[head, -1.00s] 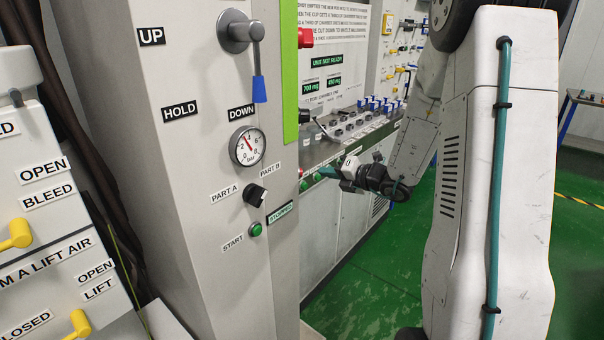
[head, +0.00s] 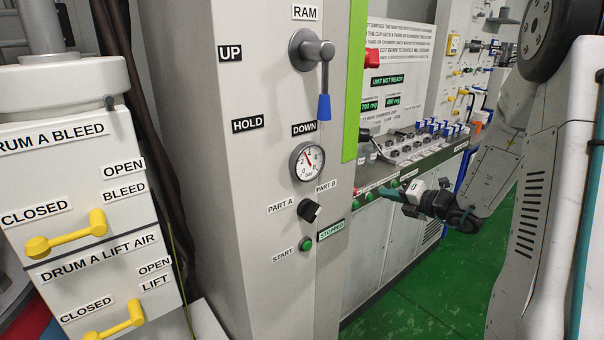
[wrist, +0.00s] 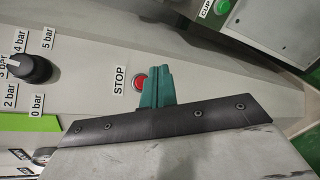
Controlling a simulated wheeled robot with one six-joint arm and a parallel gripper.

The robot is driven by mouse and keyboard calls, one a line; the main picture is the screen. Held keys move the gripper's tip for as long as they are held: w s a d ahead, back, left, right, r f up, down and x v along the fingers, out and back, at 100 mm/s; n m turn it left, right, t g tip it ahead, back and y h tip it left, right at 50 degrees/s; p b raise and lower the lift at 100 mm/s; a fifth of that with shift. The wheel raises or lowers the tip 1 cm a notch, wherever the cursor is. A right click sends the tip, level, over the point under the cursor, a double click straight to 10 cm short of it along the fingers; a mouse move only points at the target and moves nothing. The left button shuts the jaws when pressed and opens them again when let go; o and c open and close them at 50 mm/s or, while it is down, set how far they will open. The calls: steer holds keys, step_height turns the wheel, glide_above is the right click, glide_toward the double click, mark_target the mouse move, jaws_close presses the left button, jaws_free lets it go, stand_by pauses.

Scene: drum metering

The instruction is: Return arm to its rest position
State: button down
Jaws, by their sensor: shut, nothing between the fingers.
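My gripper (head: 392,194) shows in the head view at the end of my arm, in front of the panel edge with its row of buttons. Its teal fingers also show in the wrist view (wrist: 157,86), closed together with nothing between them. They are in front of the slanted panel, just right of a red button (wrist: 139,84) labelled STOP. I cannot tell whether the fingers touch the panel. My arm is bent and reaches in from the right side of the head view.
The grey column carries the ram lever (head: 324,82), a pressure gauge (head: 307,161), a black selector (head: 309,210) and a green start button (head: 305,244). Yellow valve handles (head: 70,233) are at left. A pressure knob (wrist: 30,68) is near the fingers. Green floor (head: 425,285) is clear lower right.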

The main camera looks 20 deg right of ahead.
steer(key=s+a+r+n+g+y, duration=0.1)
steer(key=s+a+n+g+y, duration=0.1)
steer(key=s+a+n+g, duration=0.85)
steer(key=s+a+r+n+g+y, duration=0.15)
steer(key=s+a+n, duration=0.5)
steer(key=n, duration=0.85)
steer(key=s+a+r+n+h, duration=0.1)
steer(key=s+r+n+h, duration=0.2)
steer(key=s+n, duration=0.5)
steer(key=s+a+r+n+g+h, duration=0.1)
steer(key=s+a+r+n+h, duration=0.1)
steer(key=s+r+n+h, duration=0.2)
steer(key=s+n+h, duration=0.2)
steer(key=s+n, duration=0.2)
steer(key=n, duration=0.2)
steer(key=shift+a, duration=0.25)
